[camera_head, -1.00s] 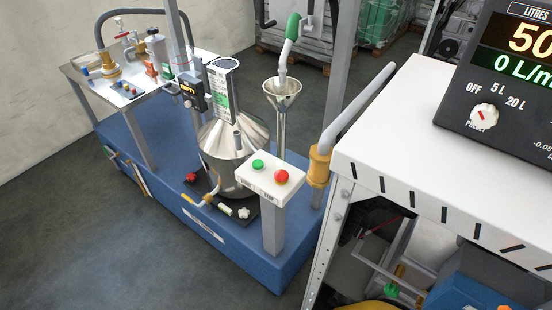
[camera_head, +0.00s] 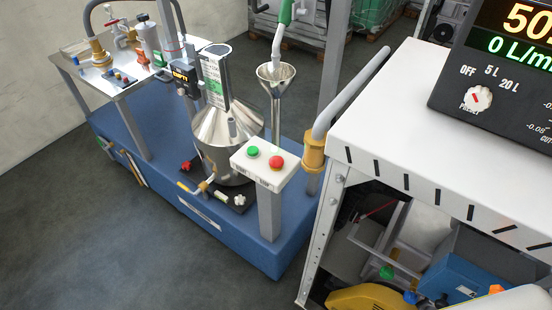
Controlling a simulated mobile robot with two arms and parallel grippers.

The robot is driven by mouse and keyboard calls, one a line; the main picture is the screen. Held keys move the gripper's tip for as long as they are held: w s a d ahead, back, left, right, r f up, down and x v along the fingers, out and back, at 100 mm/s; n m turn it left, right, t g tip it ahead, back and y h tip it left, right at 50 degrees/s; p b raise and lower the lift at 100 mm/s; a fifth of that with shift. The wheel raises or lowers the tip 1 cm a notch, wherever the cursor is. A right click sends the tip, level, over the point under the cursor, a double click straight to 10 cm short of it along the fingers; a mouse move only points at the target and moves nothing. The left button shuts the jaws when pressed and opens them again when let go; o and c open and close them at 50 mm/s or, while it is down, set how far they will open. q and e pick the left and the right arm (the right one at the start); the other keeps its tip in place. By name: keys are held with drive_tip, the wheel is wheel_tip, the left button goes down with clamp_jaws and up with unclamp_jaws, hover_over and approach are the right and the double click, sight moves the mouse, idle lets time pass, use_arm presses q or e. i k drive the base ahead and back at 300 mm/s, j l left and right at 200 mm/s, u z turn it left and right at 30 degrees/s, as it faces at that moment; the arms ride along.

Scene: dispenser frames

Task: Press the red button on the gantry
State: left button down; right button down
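The red button (camera_head: 276,162) is a round red knob on the right side of a small white box, next to a green button (camera_head: 253,152). The white box (camera_head: 262,174) sits on top of a grey post (camera_head: 269,217) at the front of the blue platform. Behind it stand a steel can with a cone top (camera_head: 222,128) and a funnel (camera_head: 276,82) below a green-handled nozzle. Neither of my grippers shows in the view, and nothing touches the button.
A white-topped cabinet (camera_head: 392,105) with a black display unit (camera_head: 505,75) fills the right side. A pipe with a brass fitting (camera_head: 314,152) stands between it and the button box. A side table (camera_head: 120,66) with fittings is at the back left. The grey floor (camera_head: 90,240) at front left is clear.

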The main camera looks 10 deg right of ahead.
sight(276, 161)
drive_tip(key=i+j+z, duration=0.15)
drive_tip(key=j+z, duration=0.15)
drive_tip(key=i+j+z, duration=0.1)
drive_tip(key=j+z, duration=0.55)
drive_tip(key=j, duration=0.25)
drive_tip(key=i, duration=0.05)
